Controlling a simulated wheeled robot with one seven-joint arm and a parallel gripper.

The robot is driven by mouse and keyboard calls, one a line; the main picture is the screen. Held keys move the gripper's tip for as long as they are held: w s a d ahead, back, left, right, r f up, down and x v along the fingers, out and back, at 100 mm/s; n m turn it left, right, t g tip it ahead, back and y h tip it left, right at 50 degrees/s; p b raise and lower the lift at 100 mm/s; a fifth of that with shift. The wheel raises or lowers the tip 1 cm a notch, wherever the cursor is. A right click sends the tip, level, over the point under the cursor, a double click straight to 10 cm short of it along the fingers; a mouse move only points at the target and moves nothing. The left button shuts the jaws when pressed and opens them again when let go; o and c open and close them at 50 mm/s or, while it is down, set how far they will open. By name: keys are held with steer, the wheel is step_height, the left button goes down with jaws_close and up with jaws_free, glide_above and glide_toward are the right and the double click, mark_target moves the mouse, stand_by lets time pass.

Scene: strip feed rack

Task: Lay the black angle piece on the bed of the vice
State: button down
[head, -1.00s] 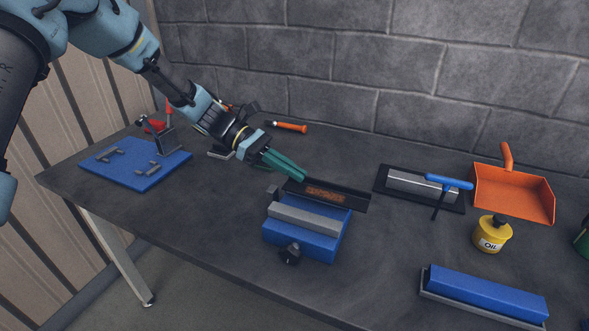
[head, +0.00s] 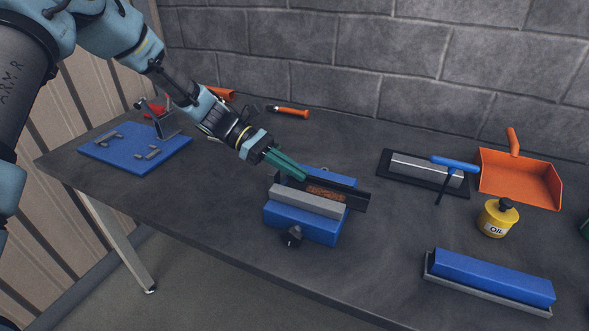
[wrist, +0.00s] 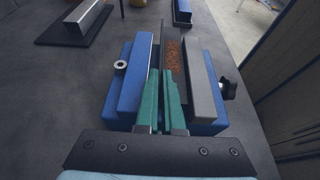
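The black angle piece (head: 352,197) is a long dark profile with a rusty orange patch. My gripper (head: 303,174) has green fingers shut on its upright flange; the fingers also show in the wrist view (wrist: 162,98). The vice (head: 300,224) is blue, with a grey jaw strip at the front and a blue jaw (head: 335,178) behind. In the wrist view the angle piece (wrist: 173,60) lies lengthwise between the blue jaw (wrist: 136,75) and the grey jaw (wrist: 200,85). The bed beneath is hidden, so I cannot tell if the piece touches it.
A blue board (head: 135,155) with grey fittings is at the left. An orange-handled tool (head: 290,111) lies behind. At right are a dark tray (head: 392,176) with a metal bar, an orange dustpan (head: 520,180), an oil can (head: 497,218) and a blue block (head: 490,277).

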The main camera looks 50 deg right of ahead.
steer(key=shift+f, duration=0.4)
steer(key=c, duration=1)
jaws_free()
steer(key=shift+o, duration=0.2)
steer(key=b+v, duration=0.3)
steer(key=v, duration=0.8)
steer(key=shift+s+a, duration=0.1)
steer(key=shift+s, duration=0.05)
